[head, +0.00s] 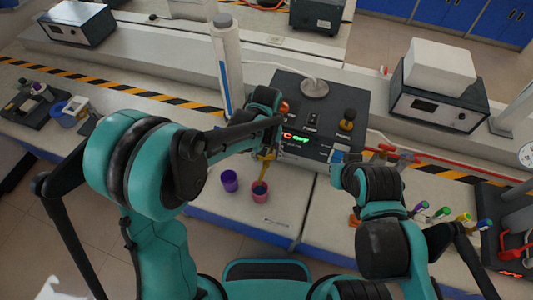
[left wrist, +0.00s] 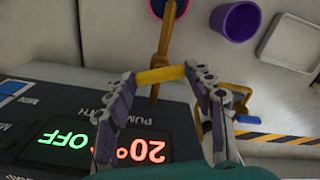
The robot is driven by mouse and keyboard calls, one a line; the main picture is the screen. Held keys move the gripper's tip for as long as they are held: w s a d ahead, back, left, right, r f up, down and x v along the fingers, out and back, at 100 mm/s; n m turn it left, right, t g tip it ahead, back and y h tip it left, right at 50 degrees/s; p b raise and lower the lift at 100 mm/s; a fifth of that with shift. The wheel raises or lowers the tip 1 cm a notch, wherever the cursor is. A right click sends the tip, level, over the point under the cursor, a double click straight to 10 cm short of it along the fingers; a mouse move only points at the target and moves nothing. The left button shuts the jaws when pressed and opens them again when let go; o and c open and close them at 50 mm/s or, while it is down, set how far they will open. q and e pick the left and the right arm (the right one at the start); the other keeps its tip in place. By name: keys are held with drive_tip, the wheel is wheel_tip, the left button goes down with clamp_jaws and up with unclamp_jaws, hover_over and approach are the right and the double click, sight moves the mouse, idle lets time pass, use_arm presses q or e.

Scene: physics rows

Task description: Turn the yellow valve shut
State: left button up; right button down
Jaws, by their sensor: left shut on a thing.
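The yellow valve (head: 266,166) shows at the front left edge of the dark pump box (head: 357,100), partly hidden by my left arm. In the left wrist view its yellow handle (left wrist: 160,75) spans the gap between the fingertips, with the yellow-brown stem (left wrist: 163,40) crossing it. My left gripper (left wrist: 160,76) is shut on the handle, one finger at each end. My right gripper (head: 345,160) is at the box's right front corner, apart from the valve; its fingers are too small to judge.
A purple cup (head: 229,183) and a pink cup (head: 259,194) stand on the bench just in front of the valve. The box's display (left wrist: 75,140) reads OFF in green, beside a red 20%. Red piping (head: 400,157) runs at the right.

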use_arm(q)
drive_tip(key=shift+m, duration=2.3)
drive_tip(key=o, duration=1.2)
drive_tip(key=shift+c, duration=0.2)
wheel_tip(320, 180, up, 12)
